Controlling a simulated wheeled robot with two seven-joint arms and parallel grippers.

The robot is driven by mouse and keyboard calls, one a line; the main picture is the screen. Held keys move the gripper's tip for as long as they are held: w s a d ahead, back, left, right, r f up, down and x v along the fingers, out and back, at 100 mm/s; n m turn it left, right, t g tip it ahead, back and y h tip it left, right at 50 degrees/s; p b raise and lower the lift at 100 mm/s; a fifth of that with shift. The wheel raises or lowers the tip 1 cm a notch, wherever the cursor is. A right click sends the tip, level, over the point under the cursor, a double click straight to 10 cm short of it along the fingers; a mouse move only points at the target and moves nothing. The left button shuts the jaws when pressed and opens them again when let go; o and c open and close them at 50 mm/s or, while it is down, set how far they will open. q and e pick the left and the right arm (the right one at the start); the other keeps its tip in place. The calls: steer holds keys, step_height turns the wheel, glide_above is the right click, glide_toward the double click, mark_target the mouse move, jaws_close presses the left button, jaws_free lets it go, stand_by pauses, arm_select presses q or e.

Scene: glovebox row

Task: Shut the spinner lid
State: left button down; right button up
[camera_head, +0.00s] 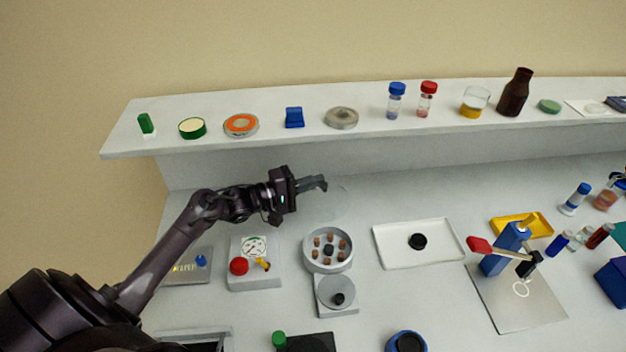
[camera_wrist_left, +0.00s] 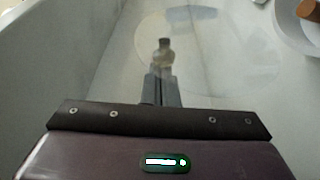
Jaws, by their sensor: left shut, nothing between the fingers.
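The spinner (camera_head: 328,264) is a round pale bowl on a grey base, with several brown tubes in a ring around a dark hub. Part of its bowl (camera_wrist_left: 297,30) and one brown tube show at the upper right of the left wrist view. A clear round lid (camera_wrist_left: 222,55) shows faintly in that view, off to the side of the bowl, so the spinner stands open. In the head view the lid is too faint to make out surely. My left gripper (camera_head: 323,184) is shut and empty, behind the spinner. Its fingertips (camera_wrist_left: 163,45) overlap the lid in view; contact cannot be told.
A shelf (camera_head: 270,145) with bottles and dishes runs along the back. A device with a red knob (camera_head: 238,266) stands left of the spinner, a white tray (camera_head: 388,252) right of it. A round pan with a black knob (camera_head: 336,290) sits in front.

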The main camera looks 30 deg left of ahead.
mark_target(339, 185)
arm_select(q)
steer(key=shift+s, duration=0.1)
steer(key=s+m, duration=0.1)
steer(key=s+d+r+m+p, duration=0.1)
steer(key=shift+d+m+t+h, duration=0.3)
steer(key=s+m, duration=0.1)
steer(key=s+d+m, duration=0.1)
steer(key=shift+d+r+m+h+p, duration=0.15)
steer(key=shift+d+m+h+p, duration=0.15)
steer(key=shift+m+p, duration=0.1)
steer(key=shift+s+d+f+m+h, duration=0.2)
steer(key=shift+s+d+m+h, duration=0.15)
steer(key=shift+s+d+m, duration=0.55)
steer(key=shift+s+d+f+m+h, duration=0.2)
steer(key=shift+s+d+m+h, duration=0.25)
steer(key=shift+s+m, duration=0.7)
steer(key=shift+w+d, duration=0.1)
steer(key=shift+w, duration=0.05)
